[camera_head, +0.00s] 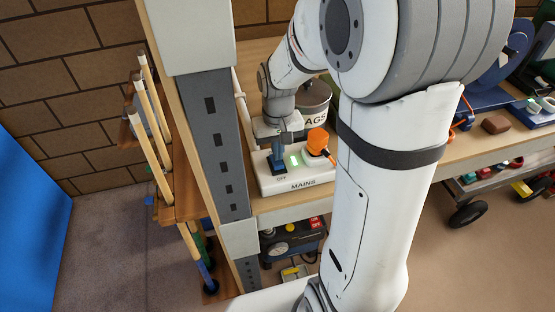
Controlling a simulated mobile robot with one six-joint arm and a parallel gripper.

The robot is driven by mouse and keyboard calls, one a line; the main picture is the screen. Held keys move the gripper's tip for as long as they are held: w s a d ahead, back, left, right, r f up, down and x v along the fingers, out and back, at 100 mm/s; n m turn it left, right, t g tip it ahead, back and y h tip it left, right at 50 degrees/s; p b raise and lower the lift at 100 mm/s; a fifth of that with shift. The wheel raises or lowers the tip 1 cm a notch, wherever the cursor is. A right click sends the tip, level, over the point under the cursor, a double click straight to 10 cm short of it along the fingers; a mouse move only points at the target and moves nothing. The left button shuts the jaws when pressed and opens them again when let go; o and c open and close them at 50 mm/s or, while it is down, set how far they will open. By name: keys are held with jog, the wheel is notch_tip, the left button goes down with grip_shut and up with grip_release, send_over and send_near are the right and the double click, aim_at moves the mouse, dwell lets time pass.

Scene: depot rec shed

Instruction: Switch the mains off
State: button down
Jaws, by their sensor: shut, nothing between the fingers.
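The mains box (302,183) is a white block labelled MAINS, near the front edge of the workbench. A dark blue switch (277,163) is at its left end, with the word OFF below it. A pale green lamp or button (293,160) is beside the switch. An orange plug (318,143) with an orange cable is at the right end. My gripper (278,147) is shut and empty, pointing down right over the switch. I cannot tell whether its tips touch the switch. The gripper hides the switch's upper part, so its position is unclear.
A grey pot (314,99) with a partly hidden label stands behind the box. A wooden post with a rack of poles (152,120) is to the left. Below the bench is a dark machine (291,240). A wheeled trolley (500,184) stands at right.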

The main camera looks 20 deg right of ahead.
aim_at(278, 164)
jog(key=shift+f+b, duration=0.8)
jog(key=shift+f, duration=0.25)
dwell(0.4)
jog(key=shift+r+p, duration=2.6)
jog(key=shift+r, duration=1)
jog(key=s+r+t+b, duration=0.3)
jog(key=s+r, duration=0.2)
jog(key=s, duration=0.9)
jog(key=shift+s+b, duration=0.35)
jog(key=shift+b, duration=0.05)
